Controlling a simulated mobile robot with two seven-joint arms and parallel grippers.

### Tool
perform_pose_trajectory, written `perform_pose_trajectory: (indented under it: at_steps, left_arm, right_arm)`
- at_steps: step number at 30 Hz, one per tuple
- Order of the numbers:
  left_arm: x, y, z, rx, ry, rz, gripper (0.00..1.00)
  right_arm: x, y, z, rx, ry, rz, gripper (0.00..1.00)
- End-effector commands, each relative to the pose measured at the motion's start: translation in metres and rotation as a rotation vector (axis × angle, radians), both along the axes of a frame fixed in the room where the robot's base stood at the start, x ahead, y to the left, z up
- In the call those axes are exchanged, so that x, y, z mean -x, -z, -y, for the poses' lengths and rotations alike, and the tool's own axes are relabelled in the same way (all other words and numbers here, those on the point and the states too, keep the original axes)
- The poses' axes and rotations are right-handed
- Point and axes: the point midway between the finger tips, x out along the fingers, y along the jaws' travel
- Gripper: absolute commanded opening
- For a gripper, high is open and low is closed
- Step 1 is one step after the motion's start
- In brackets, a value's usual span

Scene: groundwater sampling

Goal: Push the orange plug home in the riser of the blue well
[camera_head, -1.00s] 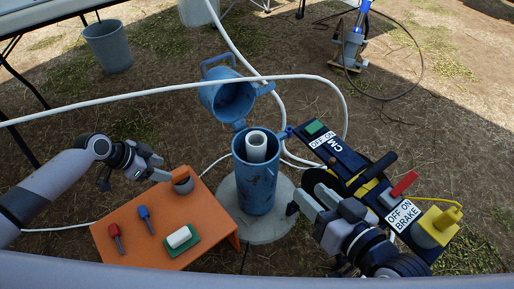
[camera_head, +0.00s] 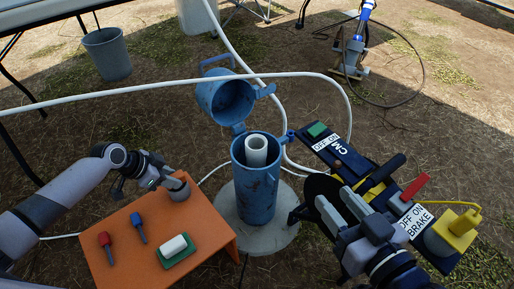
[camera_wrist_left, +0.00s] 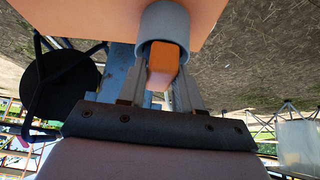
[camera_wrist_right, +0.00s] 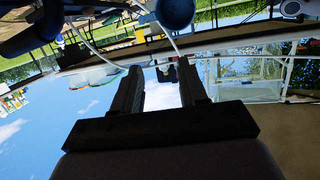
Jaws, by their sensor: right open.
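The blue well (camera_head: 257,195) stands upright with its lid (camera_head: 228,98) swung open. The white riser (camera_head: 257,150) rises inside it, and its top looks uncovered. The orange plug (camera_wrist_left: 162,62) sits in a grey cup (camera_wrist_left: 165,20) on the orange table; the cup also shows in the head view (camera_head: 180,187). My left gripper (camera_head: 165,181) is at the cup, its fingers (camera_wrist_left: 165,75) apart on either side of the plug. Whether they touch it I cannot tell. My right gripper (camera_head: 335,205) is open and empty beside the black reel, right of the well.
The orange table (camera_head: 150,255) holds a red-handled tool (camera_head: 105,248), a blue-handled tool (camera_head: 138,227) and a white block on a green pad (camera_head: 176,250). A control panel with levers (camera_head: 380,190) stands right of the well. A white hose (camera_head: 150,88) crosses behind the well.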

Motion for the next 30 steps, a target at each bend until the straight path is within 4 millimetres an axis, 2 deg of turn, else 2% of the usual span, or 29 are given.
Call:
perform_pose_trajectory:
  at_steps: [7, 24, 30]
  left_arm:
    - [0.0, -0.004, 0.0, 0.0, -0.001, 0.001, 0.09]
    - [0.0, -0.051, 0.0, 0.0, 0.001, 0.0, 0.09]
    - [0.0, -0.066, 0.0, 0.0, 0.0, 0.0, 0.09]
  right_arm:
    - [0.0, -0.003, 0.0, -0.004, -0.002, -0.004, 0.43]
    - [-0.008, -0.003, -0.026, -0.155, -0.048, -0.204, 0.43]
    - [-0.008, -0.005, -0.028, -0.165, -0.048, -0.246, 0.43]
